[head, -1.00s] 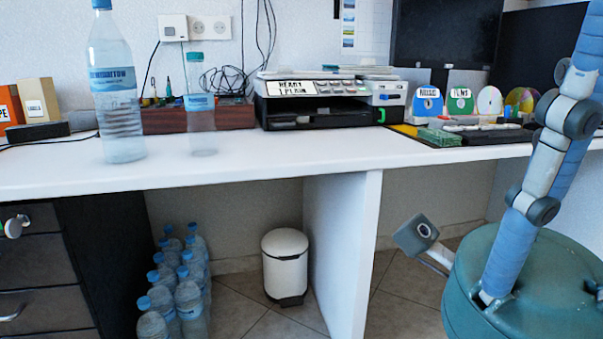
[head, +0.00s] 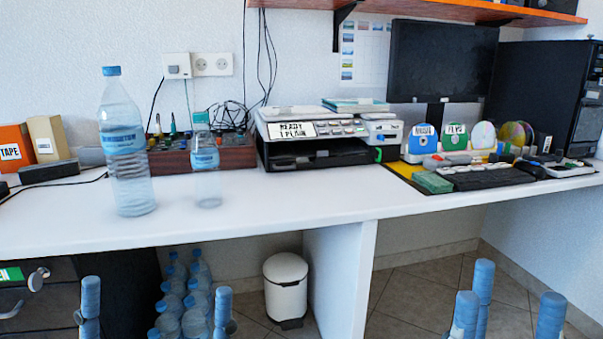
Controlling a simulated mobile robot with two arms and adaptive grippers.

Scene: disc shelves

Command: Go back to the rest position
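Blue-sleeved parts of my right arm (head: 483,285) stick up at the bottom right edge of the head view. Similar parts of my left arm (head: 91,298) show at the bottom left. They are below the white desk (head: 270,205) and apart from it. On the desk at the right, a blue disc holder (head: 421,140) and a green disc holder labelled FILMS (head: 455,137) stand upright, beside standing discs (head: 483,137).
A large water bottle (head: 127,150) and a smaller clear bottle (head: 206,170) stand near the desk's left part. A printer (head: 318,135) is behind. Several bottles (head: 196,295) and a white bin (head: 286,285) are below. The desk's front middle is clear.

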